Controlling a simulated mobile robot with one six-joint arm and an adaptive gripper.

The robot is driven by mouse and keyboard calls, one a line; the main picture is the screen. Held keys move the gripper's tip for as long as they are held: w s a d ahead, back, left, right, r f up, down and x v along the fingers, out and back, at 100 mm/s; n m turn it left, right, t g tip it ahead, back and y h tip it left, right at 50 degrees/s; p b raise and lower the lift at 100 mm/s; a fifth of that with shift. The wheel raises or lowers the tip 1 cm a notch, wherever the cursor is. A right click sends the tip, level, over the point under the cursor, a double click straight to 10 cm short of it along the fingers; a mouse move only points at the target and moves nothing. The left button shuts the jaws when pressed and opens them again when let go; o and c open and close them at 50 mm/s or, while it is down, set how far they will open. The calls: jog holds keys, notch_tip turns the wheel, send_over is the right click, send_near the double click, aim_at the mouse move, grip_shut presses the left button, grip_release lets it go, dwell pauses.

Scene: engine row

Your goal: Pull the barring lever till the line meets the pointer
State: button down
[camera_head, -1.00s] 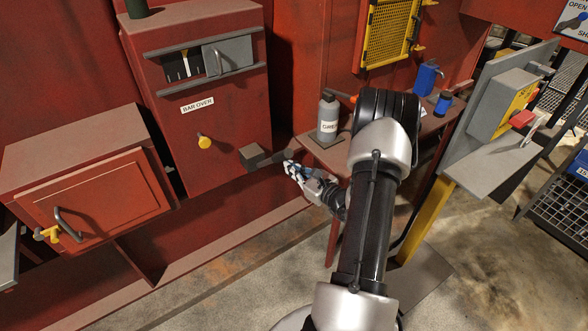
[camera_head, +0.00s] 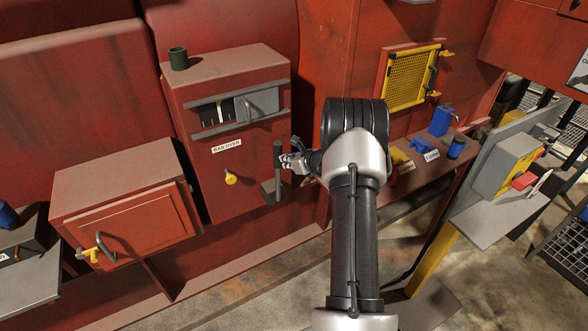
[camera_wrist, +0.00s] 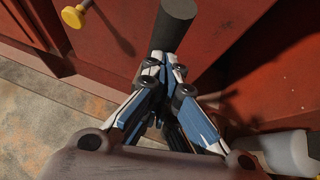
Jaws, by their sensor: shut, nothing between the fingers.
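The barring lever (camera_head: 278,160) is a dark grey bar standing about upright from a grey block (camera_head: 268,192) at the lower right of the red cabinet. Its dark round end (camera_wrist: 174,28) shows in the wrist view just beyond my fingertips. My gripper (camera_head: 287,162) is shut and empty, close to the right of the lever; whether it touches the lever I cannot tell. The indicator window (camera_head: 215,112) is dark with white marks, partly behind a grey sliding cover (camera_head: 258,103). The line and pointer are too small to tell apart.
A yellow knob (camera_head: 231,178) sticks out left of the lever, below the BAR OVER label (camera_head: 226,146). At right, a bench (camera_head: 425,160) holds blue containers. A red box (camera_head: 125,205) with a handle is at left.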

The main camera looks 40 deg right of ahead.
jog(key=shift+w+d+r, duration=0.1)
jog(key=shift+w+r, duration=0.1)
jog(key=shift+w, duration=0.3)
jog(key=shift+w+d+r, duration=0.1)
jog(key=shift+w+r, duration=0.05)
jog(key=shift+w, duration=0.35)
jog(key=shift+r, duration=0.1)
